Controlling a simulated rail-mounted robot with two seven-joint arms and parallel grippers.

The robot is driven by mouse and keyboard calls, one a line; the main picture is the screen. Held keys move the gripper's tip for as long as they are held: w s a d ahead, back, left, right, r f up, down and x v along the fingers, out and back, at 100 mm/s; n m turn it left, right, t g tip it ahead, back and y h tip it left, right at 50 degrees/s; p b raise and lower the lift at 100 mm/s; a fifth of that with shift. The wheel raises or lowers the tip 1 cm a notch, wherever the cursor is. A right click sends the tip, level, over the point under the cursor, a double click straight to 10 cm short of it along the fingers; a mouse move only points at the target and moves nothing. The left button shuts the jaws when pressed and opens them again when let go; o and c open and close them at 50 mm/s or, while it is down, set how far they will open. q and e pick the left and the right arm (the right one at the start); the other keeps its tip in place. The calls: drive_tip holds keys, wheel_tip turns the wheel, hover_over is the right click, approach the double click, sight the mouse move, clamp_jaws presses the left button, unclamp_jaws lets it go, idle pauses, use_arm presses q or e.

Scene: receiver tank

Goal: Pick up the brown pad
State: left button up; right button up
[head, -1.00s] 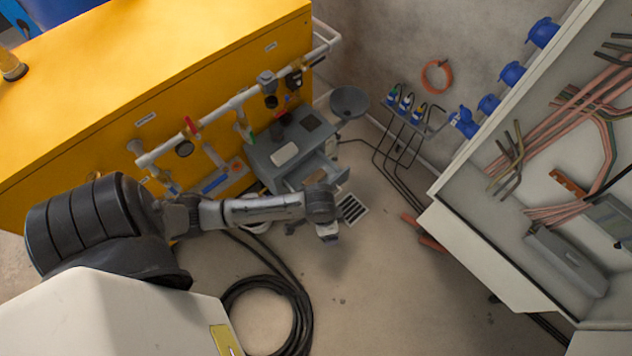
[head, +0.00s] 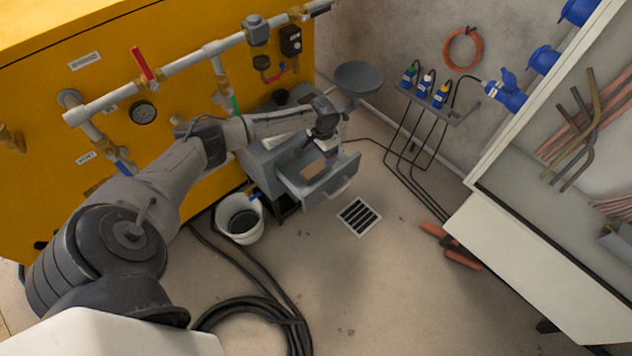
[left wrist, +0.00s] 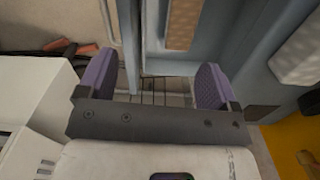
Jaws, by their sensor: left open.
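The brown pad (head: 312,169) lies in the open drawer (head: 348,170) of the grey cabinet, partly hidden by my left gripper in the head view. In the left wrist view the brown, textured pad (left wrist: 184,25) lies inside the blue-grey drawer, at the top of the picture, beyond the fingertips. My left gripper (head: 327,155) hangs over the drawer. Its two purple fingers (left wrist: 155,78) are apart with nothing between them. The right gripper does not show.
A pale textured pad (left wrist: 301,52) lies on the cabinet top beside the drawer. A white bucket (head: 240,231) stands left of the drawer, with a coiled black hose (head: 262,318) nearby. A floor drain (head: 358,216) lies in front. An open panel (head: 520,250) stands right.

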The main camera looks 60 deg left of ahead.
sight(316, 167)
use_arm(q)
drive_tip(key=shift+n, duration=0.6)
drive_tip(key=a+f+b, duration=0.1)
drive_tip(key=f+b, duration=0.1)
drive_tip(key=f, duration=0.1)
drive_tip(key=a+f+b, duration=0.1)
drive_tip(key=f+b, duration=0.1)
drive_tip(key=f, duration=0.1)
drive_tip(key=a+f+b, duration=0.2)
drive_tip(key=f+b, duration=0.1)
drive_tip(key=shift+w+f, duration=0.3)
drive_tip(key=shift+f, duration=0.1)
drive_tip(key=f+b, duration=0.5)
drive_tip(key=shift+a+f, duration=0.1)
drive_tip(key=shift+a, duration=0.1)
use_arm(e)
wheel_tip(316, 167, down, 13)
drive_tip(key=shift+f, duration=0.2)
use_arm(q)
drive_tip(key=c, duration=1)
drive_tip(key=shift+c, duration=0.3)
